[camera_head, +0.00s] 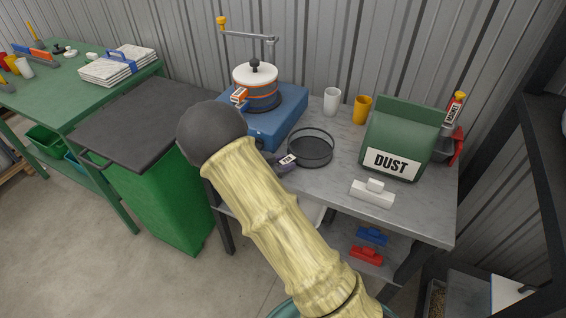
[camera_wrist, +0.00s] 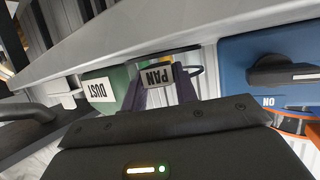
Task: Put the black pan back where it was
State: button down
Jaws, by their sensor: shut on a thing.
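The black pan (camera_head: 311,158) is a shallow round dark pan at the middle of the grey bench (camera_head: 334,196), in front of the blue machine base. Its white tag reads PAN in the wrist view (camera_wrist: 157,78). My gripper (camera_head: 284,163) is shut on the tagged edge of the pan, at the pan's left side; it also shows in the wrist view (camera_wrist: 160,95). My arm hides part of the gripper. I cannot tell whether the pan touches the bench or hangs just above it.
A blue machine (camera_head: 283,127) with a stacked drum and crank stands behind left. White (camera_head: 331,101) and yellow (camera_head: 362,109) cups stand behind. A green DUST container (camera_head: 402,135) and white handled block (camera_head: 373,193) are right. A dark-lidded green bin (camera_head: 165,205) is left.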

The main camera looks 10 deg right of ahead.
jog(key=c, duration=1.1)
grip_release()
jog(key=shift+f, duration=0.1)
jog(key=shift+r, duration=0.25)
jog(key=v, duration=1.2)
